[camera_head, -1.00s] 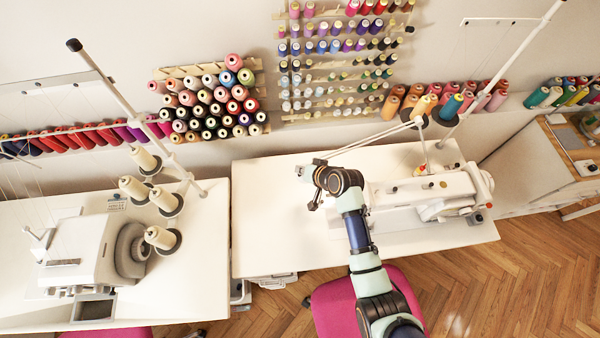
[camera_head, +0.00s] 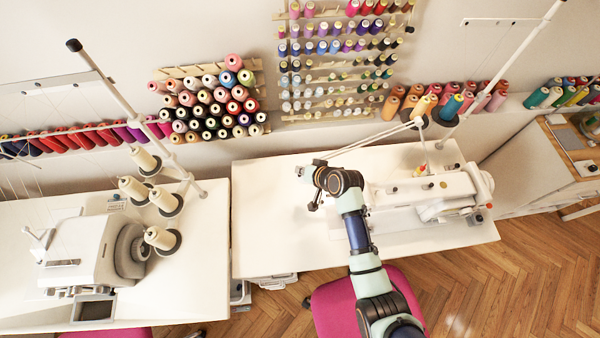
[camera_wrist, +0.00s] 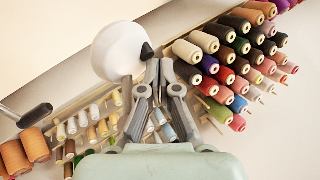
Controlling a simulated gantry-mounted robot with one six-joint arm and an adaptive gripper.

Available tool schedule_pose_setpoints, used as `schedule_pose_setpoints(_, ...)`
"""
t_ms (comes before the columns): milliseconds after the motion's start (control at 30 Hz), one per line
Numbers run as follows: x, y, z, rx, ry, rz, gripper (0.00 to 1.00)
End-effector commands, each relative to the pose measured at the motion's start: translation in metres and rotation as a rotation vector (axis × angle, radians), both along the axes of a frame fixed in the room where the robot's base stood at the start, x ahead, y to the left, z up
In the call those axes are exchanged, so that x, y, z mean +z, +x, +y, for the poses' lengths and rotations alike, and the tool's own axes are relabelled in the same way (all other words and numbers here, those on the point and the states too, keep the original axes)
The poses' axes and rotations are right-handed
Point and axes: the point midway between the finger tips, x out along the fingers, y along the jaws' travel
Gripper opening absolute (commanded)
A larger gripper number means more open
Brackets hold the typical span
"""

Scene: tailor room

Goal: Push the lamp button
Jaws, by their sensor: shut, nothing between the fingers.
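The lamp head is a white dome (camera_wrist: 118,50) in the upper middle of the wrist view. A black, pointed lamp button (camera_wrist: 147,50) sticks out on its right side. My gripper (camera_wrist: 152,64) is shut and empty, with its fingertips right at the button. I cannot tell whether they touch it. In the head view a thin pale lamp arm (camera_head: 370,142) reaches left over the table to the end of my arm. There the fingertips and button are too small or hidden to make out.
A white sewing machine (camera_head: 430,195) stands on the white table (camera_head: 270,235) to the right of my wrist. Thread spools (camera_head: 215,105) fill the wall racks behind. Another machine (camera_head: 90,250) and cone stands are at left. A pink chair (camera_head: 335,305) sits below my arm.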

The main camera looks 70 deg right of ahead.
Motion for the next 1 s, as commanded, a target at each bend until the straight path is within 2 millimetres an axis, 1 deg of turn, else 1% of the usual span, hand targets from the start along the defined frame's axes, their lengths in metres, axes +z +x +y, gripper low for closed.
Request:
schedule_pose_setpoints(133, -0.008, 0.0, 0.0, 0.0, 0.001, 0.0, 0.0)
schedule_pose_setpoints(433, -0.009, 0.0, 0.0, 0.0, 0.002, 0.001, 0.0)
schedule_pose_setpoints(700, 0.001, -0.001, 0.001, 0.0, 0.002, 0.001, 0.0)
schedule_pose_setpoints(1000, 0.001, 0.0, 0.001, 0.0, 0.0, 0.0, 0.0)
